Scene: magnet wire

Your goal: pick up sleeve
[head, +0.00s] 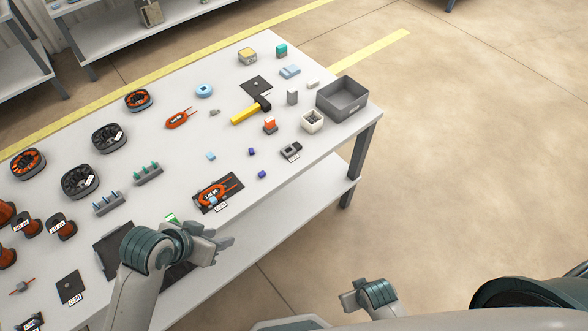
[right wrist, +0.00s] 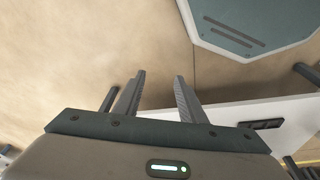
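No thing is labelled as a sleeve that I can read, so I cannot tell which one it is. The coil lies on a dark mat (head: 236,203) near the front edge. My left gripper (head: 226,240) is by the front edge, below that mat in the picture, with its fingers apart and nothing seen between them. My right gripper (right wrist: 160,95) is open and empty, off the table over the floor.
The floor (head: 470,180) right of the table is clear.

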